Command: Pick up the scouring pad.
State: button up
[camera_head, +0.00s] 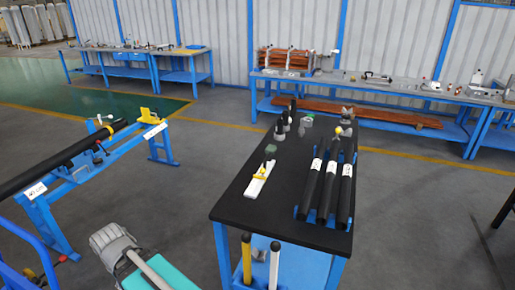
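A small dull-green block (271,149), which may be the scouring pad, is on the black-topped table (232,205) in the middle of the view. It is too small to identify for certain. It sits just beyond a white strip (262,177) with a yellow item on it. A dark upright object stands close by, and I cannot tell whether they touch. My gripper is not in view.
Black tubes (329,186) with white labels lie at the table's right. Several small bottles and parts (282,128) stand at its far end. Yellow (247,262) and white poles rise at its near edge. A blue stand (65,180) is left; grey floor (185,190) lies between.

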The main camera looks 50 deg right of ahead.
aim_at(270, 148)
jog(key=z, duration=0.05)
jog(key=i, duration=1.45)
jog(key=z, duration=2.35)
jog(key=i, duration=0.35)
jog(key=z, duration=0.1)
